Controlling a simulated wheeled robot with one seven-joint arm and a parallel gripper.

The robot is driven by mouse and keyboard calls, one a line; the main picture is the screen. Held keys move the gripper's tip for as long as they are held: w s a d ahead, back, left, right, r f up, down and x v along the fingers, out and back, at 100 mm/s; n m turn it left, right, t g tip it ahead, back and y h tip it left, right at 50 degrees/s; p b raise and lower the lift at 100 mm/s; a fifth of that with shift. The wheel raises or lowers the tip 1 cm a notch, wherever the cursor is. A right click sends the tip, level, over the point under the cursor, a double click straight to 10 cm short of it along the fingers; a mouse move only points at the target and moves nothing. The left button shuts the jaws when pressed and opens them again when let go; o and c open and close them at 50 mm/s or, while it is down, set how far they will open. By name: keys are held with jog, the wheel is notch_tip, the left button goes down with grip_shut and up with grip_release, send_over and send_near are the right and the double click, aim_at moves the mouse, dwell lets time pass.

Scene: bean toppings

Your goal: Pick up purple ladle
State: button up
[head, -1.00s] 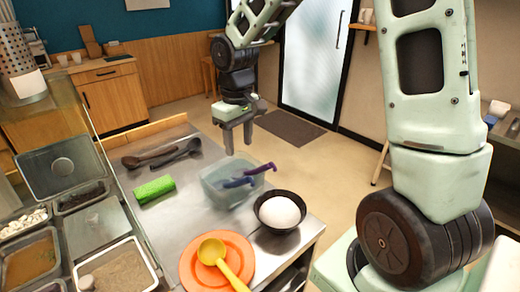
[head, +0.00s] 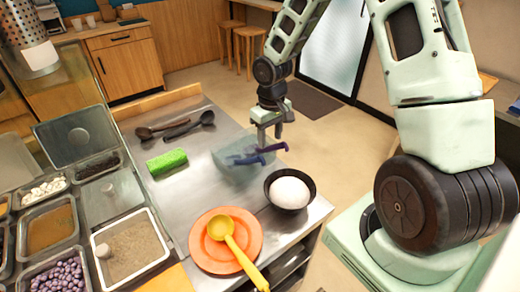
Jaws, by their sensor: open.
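A clear plastic container (head: 228,160) stands on the metal counter, with two dark ladle handles sticking out over its right side. The purple ladle (head: 273,148) is the upper one, and a bluer purple handle (head: 248,160) lies just below it. The ladle bowls are hard to make out inside the container. My gripper (head: 269,142) is open, pointing down, with its fingertips at the purple handle in the picture. I cannot tell whether they touch it or are around it.
A black bowl with a white ball (head: 290,192) stands close by at the right. An orange plate (head: 214,252) with a yellow ladle (head: 236,250) is nearer. A green roll (head: 166,161) and dark spoons (head: 188,126) lie left. Topping bins line the far left.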

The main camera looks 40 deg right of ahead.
aim_at(271, 150)
jog(key=shift+s+d+f+p, duration=0.1)
jog(key=shift+f+p, duration=0.15)
jog(key=shift+f, duration=0.65)
jog(key=shift+s+a+f+p, duration=0.1)
jog(key=shift+f+p, duration=0.1)
jog(key=shift+f, duration=0.7)
jog(key=shift+s+d+f+p, duration=0.1)
jog(key=shift+f+p, duration=0.15)
jog(key=shift+f, duration=0.65)
grip_shut()
